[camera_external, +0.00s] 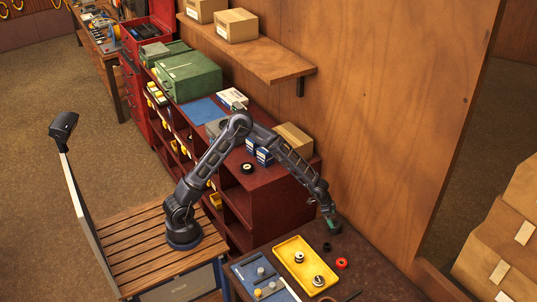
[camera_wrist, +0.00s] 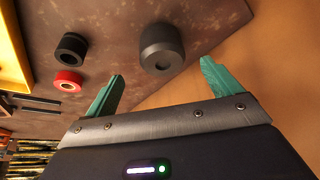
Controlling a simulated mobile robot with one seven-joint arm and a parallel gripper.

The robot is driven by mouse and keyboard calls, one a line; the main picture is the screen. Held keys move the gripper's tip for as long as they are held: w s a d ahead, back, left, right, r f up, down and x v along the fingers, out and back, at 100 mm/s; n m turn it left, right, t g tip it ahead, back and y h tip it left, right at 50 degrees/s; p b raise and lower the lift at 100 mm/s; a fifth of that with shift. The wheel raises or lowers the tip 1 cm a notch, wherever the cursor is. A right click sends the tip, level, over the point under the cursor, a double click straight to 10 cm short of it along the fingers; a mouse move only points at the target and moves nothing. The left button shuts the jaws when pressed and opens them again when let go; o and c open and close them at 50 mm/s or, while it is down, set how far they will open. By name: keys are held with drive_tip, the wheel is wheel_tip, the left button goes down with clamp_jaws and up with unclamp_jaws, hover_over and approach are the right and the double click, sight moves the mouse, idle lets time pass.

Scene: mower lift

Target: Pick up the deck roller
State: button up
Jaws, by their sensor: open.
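A dark grey cylinder (camera_wrist: 162,47) with a hole in its end, which looks like the deck roller, is at the top middle of the wrist view on the brown worktop. My gripper (camera_wrist: 161,72) has its two green fingers spread wide. The cylinder shows just beyond and between the fingertips, and nothing is held. In the external view my gripper (camera_external: 334,226) is low over the worktop near the wooden wall, and I cannot make out the cylinder apart from it there.
A smaller black roller (camera_wrist: 71,48) and a red ring-shaped part (camera_wrist: 67,82) lie to the left in the wrist view. A yellow tray (camera_external: 288,252) with two metal parts and a blue tray (camera_external: 254,264) stand on the worktop (camera_external: 375,279). The wooden wall (camera_external: 385,120) rises close behind.

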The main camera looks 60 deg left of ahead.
sight(334, 223)
drive_tip(key=shift+x, duration=4.05)
drive_tip(key=shift+w+a, duration=0.1)
